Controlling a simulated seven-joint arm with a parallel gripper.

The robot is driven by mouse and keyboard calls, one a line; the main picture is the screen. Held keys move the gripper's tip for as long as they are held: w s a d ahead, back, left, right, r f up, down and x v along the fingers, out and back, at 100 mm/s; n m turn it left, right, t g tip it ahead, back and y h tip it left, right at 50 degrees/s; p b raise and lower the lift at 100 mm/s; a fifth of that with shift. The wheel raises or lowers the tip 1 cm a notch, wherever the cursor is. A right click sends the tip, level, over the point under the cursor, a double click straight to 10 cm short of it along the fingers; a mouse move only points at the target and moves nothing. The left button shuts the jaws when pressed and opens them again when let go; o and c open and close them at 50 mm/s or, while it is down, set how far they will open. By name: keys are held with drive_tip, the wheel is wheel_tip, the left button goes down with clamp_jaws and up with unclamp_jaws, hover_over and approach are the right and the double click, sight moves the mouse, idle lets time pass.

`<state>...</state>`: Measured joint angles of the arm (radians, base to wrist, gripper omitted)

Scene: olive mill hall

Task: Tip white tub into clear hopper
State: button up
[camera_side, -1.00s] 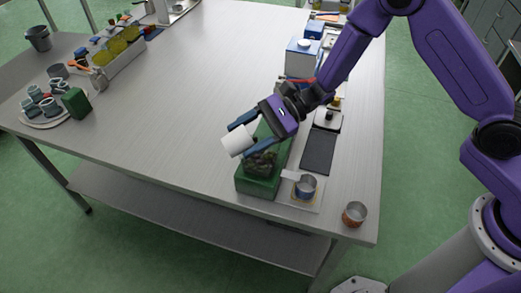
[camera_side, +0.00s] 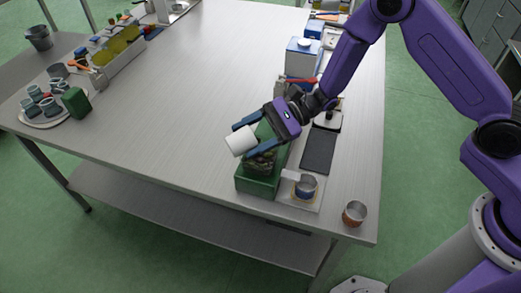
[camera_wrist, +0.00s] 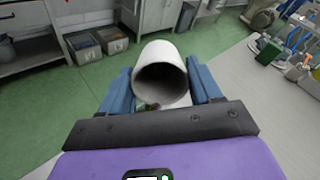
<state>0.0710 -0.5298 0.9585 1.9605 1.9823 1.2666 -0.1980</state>
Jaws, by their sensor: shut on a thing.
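The white tub (camera_side: 239,142) is held up between the blue fingers of my gripper (camera_side: 242,140), lying on its side. The clear hopper (camera_side: 263,158) is just below and to the right, partly hidden by my gripper. It holds dark olive-like pieces and sits on a green base (camera_side: 256,187). In the wrist view, the white tub (camera_wrist: 162,56) shows its round mouth toward the camera, between my gripper fingers (camera_wrist: 161,90). Its inside is shadowed and looks empty. A small dark patch shows at its lower lip; I cannot tell what it is.
A metal cup (camera_side: 305,187) stands on a pale plate right of the base. A copper-coloured cup (camera_side: 354,213) is near the front right corner. A black mat (camera_side: 319,151) and a blue-white box (camera_side: 302,59) lie behind. The table's middle is clear.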

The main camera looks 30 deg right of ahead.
drive_tip(key=shift+d+f, duration=0.15)
drive_tip(key=shift+d, duration=0.05)
drive_tip(key=shift+d+r+y+p, duration=0.2)
drive_tip(key=shift+r+y+p, duration=0.3)
drive_tip(key=shift+r+y, duration=0.65)
idle(1.1)
drive_tip(key=shift+f, duration=0.15)
